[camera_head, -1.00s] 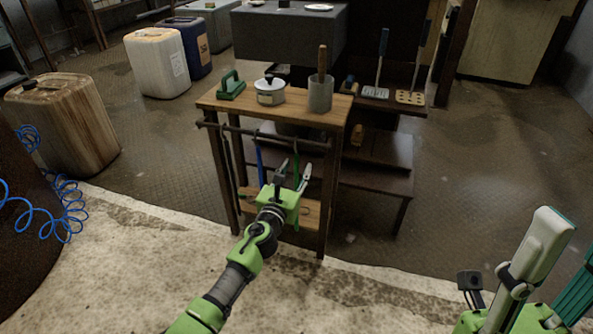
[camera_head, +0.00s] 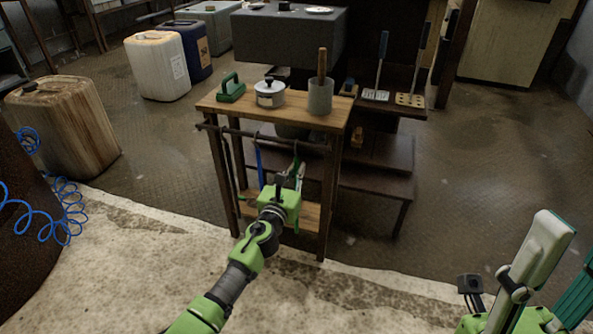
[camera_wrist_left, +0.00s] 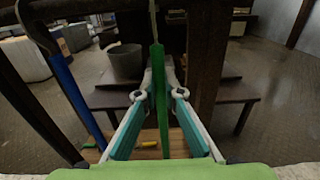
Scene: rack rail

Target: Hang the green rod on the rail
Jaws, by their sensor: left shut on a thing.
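The green rod (camera_wrist_left: 160,95) stands upright between the fingers of my left gripper (camera_wrist_left: 160,85), which is shut on it. In the head view the rod (camera_head: 296,162) shows as a thin strip just above the left gripper (camera_head: 289,180). The dark rail (camera_head: 262,136) runs along the front of the wooden stand, and its end shows at the top left of the wrist view. The rod's upper end is close to the rail; I cannot tell whether its hook touches it. My right gripper (camera_head: 520,275) is partly visible at the lower right, its fingers unclear.
A blue rod (camera_head: 260,165) hangs from the rail, left of the green rod. The stand's top (camera_head: 226,103) holds a green-handled tool (camera_head: 231,90), a lidded pot (camera_head: 270,95) and a grey canister (camera_head: 320,97). Stand legs are close to the left gripper.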

